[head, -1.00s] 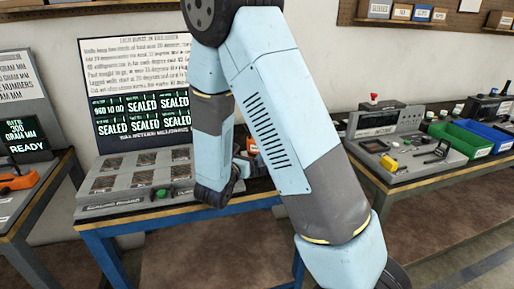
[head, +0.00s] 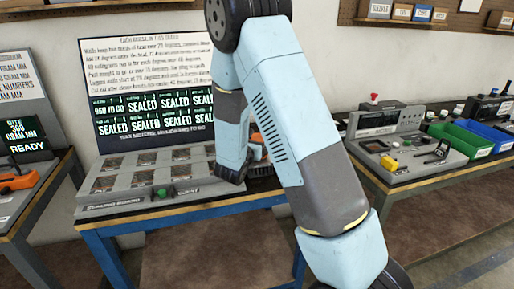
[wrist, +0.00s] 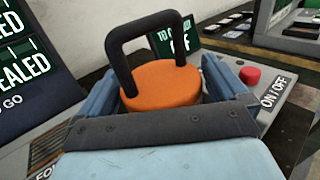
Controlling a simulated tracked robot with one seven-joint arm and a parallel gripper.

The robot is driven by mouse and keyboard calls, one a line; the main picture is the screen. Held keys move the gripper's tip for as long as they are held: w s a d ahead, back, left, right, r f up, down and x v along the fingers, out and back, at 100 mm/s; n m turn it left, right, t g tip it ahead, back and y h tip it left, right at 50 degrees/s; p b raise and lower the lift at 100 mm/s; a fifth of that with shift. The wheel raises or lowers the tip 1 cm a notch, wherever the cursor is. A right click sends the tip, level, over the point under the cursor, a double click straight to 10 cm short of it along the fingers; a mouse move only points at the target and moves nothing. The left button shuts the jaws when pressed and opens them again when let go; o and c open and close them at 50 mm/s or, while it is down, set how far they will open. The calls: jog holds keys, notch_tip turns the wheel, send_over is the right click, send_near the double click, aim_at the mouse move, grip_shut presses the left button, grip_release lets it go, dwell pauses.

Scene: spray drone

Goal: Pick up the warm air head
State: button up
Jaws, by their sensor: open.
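The warm air head (wrist: 165,84), as I take it, is a round orange body with a black loop handle standing up from it. It is in the middle of the wrist view. My gripper (wrist: 160,78) is open, with one blue finger on each side of the orange body. I cannot tell whether the fingers touch it. The lower part of the body is hidden behind my gripper. In the head view a bit of orange (head: 256,138) shows behind my arm, and my gripper is mostly hidden there.
The grey sealing board (head: 160,178) stands on the blue-framed bench left of my gripper. A red button (wrist: 250,75) and an ON/OFF label sit close right of the fingers. A dark sign (wrist: 178,38) stands behind. Another bench at right holds green (head: 450,143) and blue bins.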

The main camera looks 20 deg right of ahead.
jog(key=c, duration=1.2)
jog(key=shift+r, duration=0.1)
